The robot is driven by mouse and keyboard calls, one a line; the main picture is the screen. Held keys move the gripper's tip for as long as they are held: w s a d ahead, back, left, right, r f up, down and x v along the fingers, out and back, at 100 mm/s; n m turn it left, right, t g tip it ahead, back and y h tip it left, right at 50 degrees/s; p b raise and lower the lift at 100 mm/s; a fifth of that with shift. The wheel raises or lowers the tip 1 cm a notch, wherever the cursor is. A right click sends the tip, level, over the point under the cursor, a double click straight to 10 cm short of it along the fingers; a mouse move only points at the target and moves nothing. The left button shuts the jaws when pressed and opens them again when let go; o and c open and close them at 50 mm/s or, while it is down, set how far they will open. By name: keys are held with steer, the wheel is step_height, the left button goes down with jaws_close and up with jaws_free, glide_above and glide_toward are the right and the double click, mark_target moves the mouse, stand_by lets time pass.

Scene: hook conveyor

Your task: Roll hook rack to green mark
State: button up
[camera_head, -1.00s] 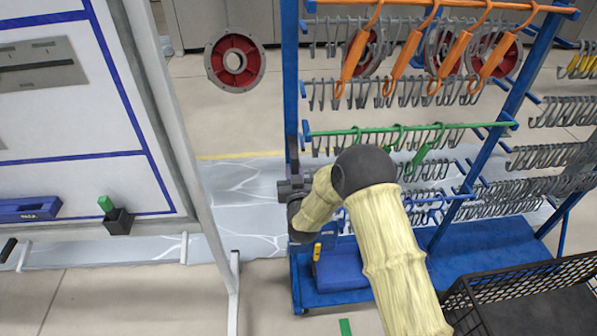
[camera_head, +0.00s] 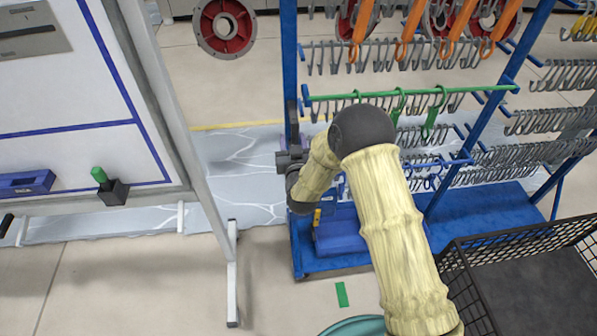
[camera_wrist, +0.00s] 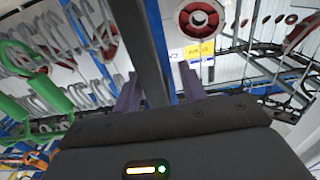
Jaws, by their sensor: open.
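The blue hook rack (camera_head: 290,60) stands on a wheeled blue base (camera_head: 480,210), with rows of grey hooks and some orange and green ones. The green mark (camera_head: 341,294) is a short strip on the floor in front of the rack base, apart from it. My gripper (camera_head: 287,160) is at the rack's left upright, at about mid-height. In the wrist view my open gripper (camera_wrist: 160,92) has one finger on each side of a dark upright (camera_wrist: 140,45) with a blue strip beside it. Whether the fingers touch the upright cannot be told.
A black wire basket (camera_head: 455,275) stands at the right, close to the rack base. A white panel frame (camera_head: 232,275) stands at the left, its foot on the floor. A red flange (camera_head: 225,28) hangs behind.

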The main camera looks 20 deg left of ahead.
steer(key=b+v, duration=0.3)
steer(key=v, duration=1.2)
steer(key=shift+s+d, duration=0.2)
